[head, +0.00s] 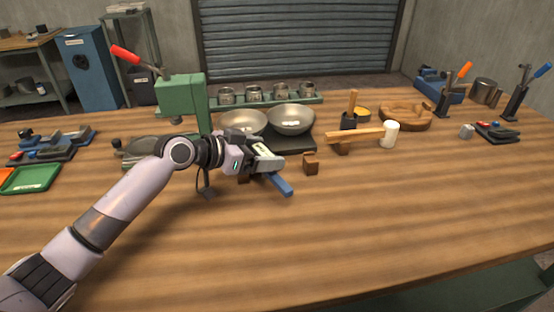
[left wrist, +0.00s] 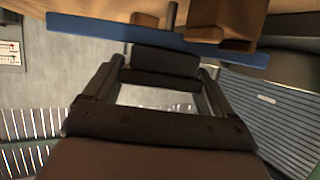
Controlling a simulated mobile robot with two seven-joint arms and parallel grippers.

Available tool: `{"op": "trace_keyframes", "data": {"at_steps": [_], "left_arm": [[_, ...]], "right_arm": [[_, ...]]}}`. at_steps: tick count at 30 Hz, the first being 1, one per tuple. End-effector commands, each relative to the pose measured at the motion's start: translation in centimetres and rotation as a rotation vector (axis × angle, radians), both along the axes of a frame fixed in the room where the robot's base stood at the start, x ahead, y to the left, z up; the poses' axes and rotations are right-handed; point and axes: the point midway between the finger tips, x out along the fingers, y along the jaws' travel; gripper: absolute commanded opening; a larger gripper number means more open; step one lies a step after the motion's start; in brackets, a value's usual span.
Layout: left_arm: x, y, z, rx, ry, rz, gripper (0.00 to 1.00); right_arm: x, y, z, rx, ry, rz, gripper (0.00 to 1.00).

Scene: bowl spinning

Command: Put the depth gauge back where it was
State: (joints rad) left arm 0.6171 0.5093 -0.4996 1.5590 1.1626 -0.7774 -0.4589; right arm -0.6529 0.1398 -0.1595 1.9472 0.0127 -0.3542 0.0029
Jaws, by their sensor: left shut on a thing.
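The depth gauge shows as a blue bar (head: 280,184) sticking out toward the front right from under my left gripper (head: 268,164). In the left wrist view the blue bar (left wrist: 95,30) runs across the top, with a thin dark rod (left wrist: 172,14) crossing near its middle. My left gripper (left wrist: 165,62) is shut on the bar. The gripper hides the middle of the bar in the head view. A small notched wooden block (head: 310,164) stands just right of the gripper, apart from the bar in the head view. My right gripper is not in view.
Two metal bowls (head: 290,119) stand behind the gripper, beside a green press (head: 181,98). A mallet (head: 355,136) lies to the right. A green tray (head: 30,179) is at the left. The front of the table (head: 300,250) is clear.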

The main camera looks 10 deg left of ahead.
Motion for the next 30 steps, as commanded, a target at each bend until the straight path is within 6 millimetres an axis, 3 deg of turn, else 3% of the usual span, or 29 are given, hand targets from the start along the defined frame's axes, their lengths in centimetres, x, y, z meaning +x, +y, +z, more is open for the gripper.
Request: {"op": "trace_keyframes", "data": {"at_steps": [4,10,13,24,25,26,30], "left_arm": [[0.6,-0.6,-0.1,-0.004,-0.004,-0.001,0.4],[2.9,-3.0,-0.1,-0.005,-0.004,-0.002,0.4],[2.9,-2.8,-1.2,-0.002,-0.001,0.001,0.4],[2.9,-2.8,-1.4,-0.001,-0.002,0.001,0.4],[2.8,-2.8,-1.5,0.001,0.001,0.0,0.91],[2.8,-2.8,-1.4,0.001,0.001,0.0,1.0],[2.8,-2.8,-1.4,0.001,0.001,0.0,1.0]], "right_arm": [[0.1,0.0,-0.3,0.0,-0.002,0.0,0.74],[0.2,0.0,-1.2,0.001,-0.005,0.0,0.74],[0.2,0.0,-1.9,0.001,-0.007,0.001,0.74],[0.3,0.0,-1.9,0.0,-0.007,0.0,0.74],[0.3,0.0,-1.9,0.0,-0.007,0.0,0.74],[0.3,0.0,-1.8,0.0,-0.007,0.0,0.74],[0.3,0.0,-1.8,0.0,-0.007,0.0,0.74]]}}
